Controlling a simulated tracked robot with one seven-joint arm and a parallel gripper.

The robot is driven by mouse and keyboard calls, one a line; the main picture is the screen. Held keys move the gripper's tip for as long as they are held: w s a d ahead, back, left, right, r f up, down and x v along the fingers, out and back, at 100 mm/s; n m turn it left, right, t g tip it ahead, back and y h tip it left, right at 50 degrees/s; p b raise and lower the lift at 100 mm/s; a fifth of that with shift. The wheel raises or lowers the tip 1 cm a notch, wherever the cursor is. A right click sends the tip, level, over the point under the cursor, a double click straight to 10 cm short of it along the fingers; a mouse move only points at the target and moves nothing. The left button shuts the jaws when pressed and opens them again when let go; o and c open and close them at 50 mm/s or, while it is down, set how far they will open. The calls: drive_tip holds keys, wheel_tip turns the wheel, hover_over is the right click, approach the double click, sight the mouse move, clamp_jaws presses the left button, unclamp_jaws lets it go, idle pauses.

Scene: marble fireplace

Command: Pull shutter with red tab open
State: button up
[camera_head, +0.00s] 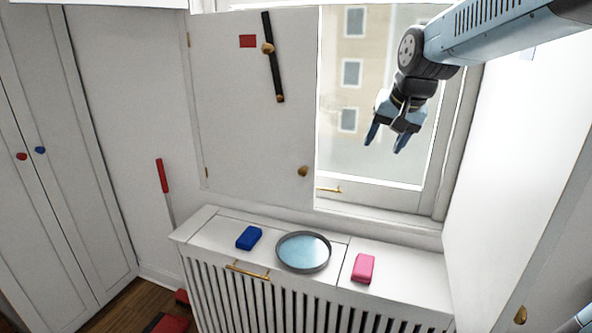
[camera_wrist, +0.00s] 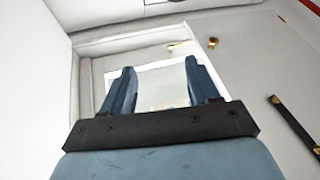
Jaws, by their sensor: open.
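The shutter with the red tab (camera_head: 247,41) is the white panel (camera_head: 235,130) left of the window in the head view. It stands across the left part of the window opening. It carries a black bar (camera_head: 273,60) with a brass knob near the top and another brass knob (camera_head: 303,171) near its lower right corner. The panel also shows at the right of the wrist view (camera_wrist: 270,60), with its lower knob (camera_wrist: 213,42). My gripper (camera_head: 387,140) is open and empty in front of the bare window glass, to the right of the shutter and apart from it.
Below the window, a white radiator cover (camera_head: 215,232) bears a blue block (camera_head: 249,238), a round grey-rimmed dish (camera_head: 303,252) and a pink block (camera_head: 363,268). A second white panel (camera_head: 510,170) stands at the right. A white cupboard (camera_head: 60,150) is at the left.

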drive_tip(key=w+a+f+m, duration=0.1)
drive_tip(key=w+a+f, duration=0.2)
drive_tip(key=w+a, duration=0.6)
drive_tip(key=m, duration=0.1)
approach(303, 168)
drive_tip(key=x, duration=1)
drive_tip(key=shift+s, duration=0.15)
drive_tip(key=shift+d, duration=0.1)
drive_tip(key=shift+c, duration=0.3)
clamp_jaws()
